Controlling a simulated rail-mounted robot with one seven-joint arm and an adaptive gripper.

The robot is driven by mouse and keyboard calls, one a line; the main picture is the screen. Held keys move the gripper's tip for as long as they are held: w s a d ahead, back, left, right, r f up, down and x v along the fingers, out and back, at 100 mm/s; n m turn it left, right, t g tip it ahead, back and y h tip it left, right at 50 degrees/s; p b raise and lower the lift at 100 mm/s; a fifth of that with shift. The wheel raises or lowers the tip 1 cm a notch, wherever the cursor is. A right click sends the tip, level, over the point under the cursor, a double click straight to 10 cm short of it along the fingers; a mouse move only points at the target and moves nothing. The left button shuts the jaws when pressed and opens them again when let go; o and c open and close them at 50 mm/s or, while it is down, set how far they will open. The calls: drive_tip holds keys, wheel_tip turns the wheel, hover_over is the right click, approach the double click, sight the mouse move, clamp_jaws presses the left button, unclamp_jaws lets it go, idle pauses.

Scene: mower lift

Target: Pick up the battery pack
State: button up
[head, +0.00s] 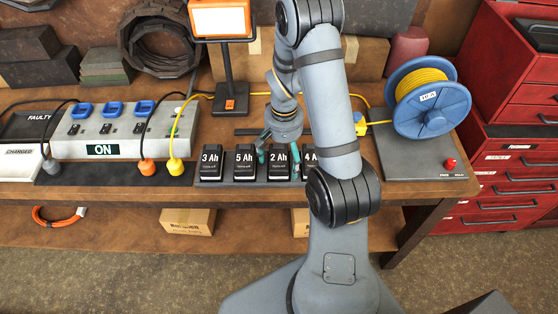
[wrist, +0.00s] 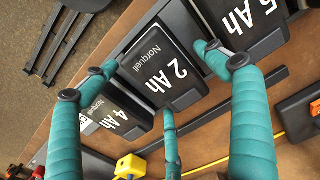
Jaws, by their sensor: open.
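Black battery packs stand in a row on the bench: 3 Ah (head: 212,162), 5 Ah (head: 245,162), 2 Ah (head: 279,166) and 4 Ah (head: 309,158). The 4 Ah pack is partly hidden behind my arm. My gripper (head: 279,155) is open with its teal fingers around the 2 Ah pack. In the wrist view the 2 Ah pack (wrist: 163,75) lies between the spread fingers of my gripper (wrist: 156,70). The 4 Ah pack (wrist: 118,118) is on its left and the 5 Ah pack (wrist: 250,22) on its right. Contact with the fingers cannot be told.
A power strip (head: 125,127) marked ON, with plugs and cables, stands at left. A work lamp (head: 228,60) stands behind the packs. A cable reel (head: 432,98) stands at right, beside red drawers (head: 500,165). The bench's front strip is clear.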

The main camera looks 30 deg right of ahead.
drive_tip(key=shift+a+f, duration=0.1)
drive_tip(key=shift+f, duration=0.05)
drive_tip(key=shift+c, duration=1.1)
drive_tip(key=c, duration=1.5)
drive_tip(key=shift+o, duration=0.2)
